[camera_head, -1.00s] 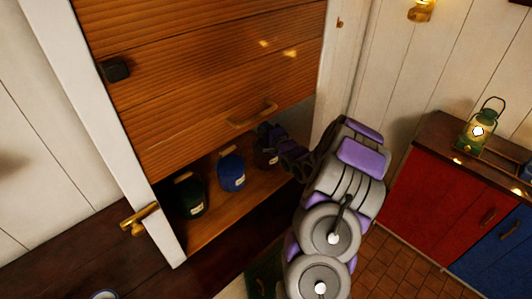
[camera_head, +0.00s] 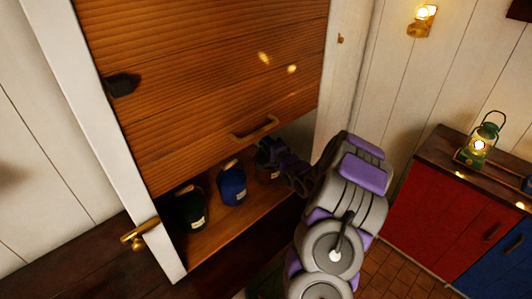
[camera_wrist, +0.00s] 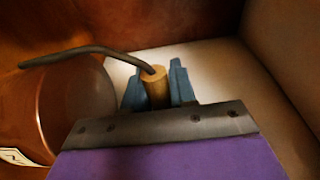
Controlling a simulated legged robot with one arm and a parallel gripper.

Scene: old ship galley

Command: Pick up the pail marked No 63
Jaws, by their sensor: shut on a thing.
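A copper-brown pail (camera_wrist: 78,105) fills the left of the wrist view, with a bent metal bail and a wooden grip (camera_wrist: 155,90). My gripper (camera_wrist: 160,82) is shut on that wooden grip. A pale label (camera_wrist: 18,156) on the pail is cut off at the frame edge, and I cannot read its number. In the head view, this pail (camera_head: 270,174) is the rightmost in the cupboard, partly hidden by my gripper (camera_head: 272,150). A blue pail (camera_head: 232,188) and a dark green pail (camera_head: 190,212) stand to its left, with labels too small to read.
The slatted shutter (camera_head: 215,85) is partly raised above the pails, and its handle (camera_head: 254,128) hangs close over my gripper. The white cupboard frame (camera_head: 335,110) rises beside my arm. A red and blue cabinet (camera_head: 435,215) with a green lantern (camera_head: 482,140) stands right.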

